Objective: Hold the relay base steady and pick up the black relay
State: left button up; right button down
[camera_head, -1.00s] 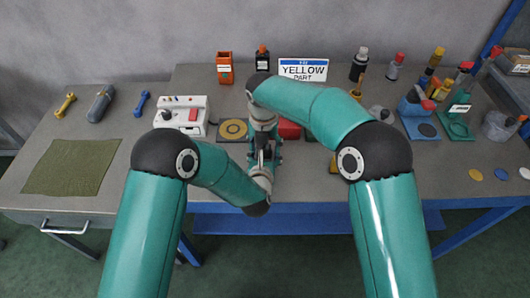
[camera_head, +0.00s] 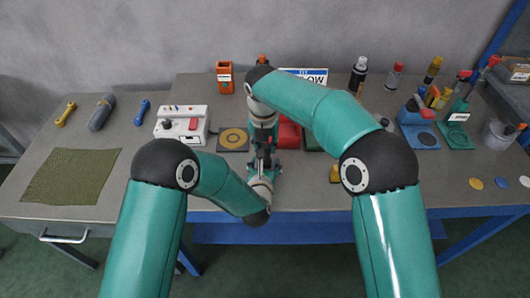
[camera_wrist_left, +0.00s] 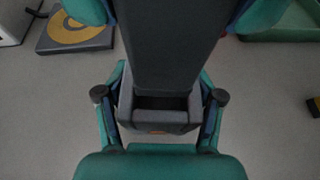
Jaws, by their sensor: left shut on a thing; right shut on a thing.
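The dark grey relay base (camera_wrist_left: 160,120) sits low in the left wrist view, with a dark slot in its top. My left gripper (camera_wrist_left: 160,108) is shut on it, one finger on each side. The black relay (camera_wrist_left: 168,45) is a tall dark block above and behind the base, and the slot below its lower edge is visible. My right gripper is shut on the relay; its teal fingers show at the upper edge. In the head view my right gripper (camera_head: 265,148) points down over my left gripper (camera_head: 262,176), and the parts between them are mostly hidden.
A white device with a red button (camera_head: 182,125) and a pad with a yellow ring (camera_head: 233,139) lie left of the grippers. A red block (camera_head: 290,134) is close on the right. Bottles and trays (camera_head: 418,137) crowd the right side. A green cloth (camera_head: 70,175) lies left.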

aim_at(265, 146)
pick_arm(q)
jog(key=shift+s+f, duration=0.1)
jog(key=shift+f, duration=0.2)
pick_arm(e)
notch_tip(265, 146, up, 6)
pick_arm(q)
jog(key=o, duration=1.4)
jog(key=shift+c, duration=0.2)
jog(key=shift+r, duration=0.15)
jog(key=shift+r, duration=0.1)
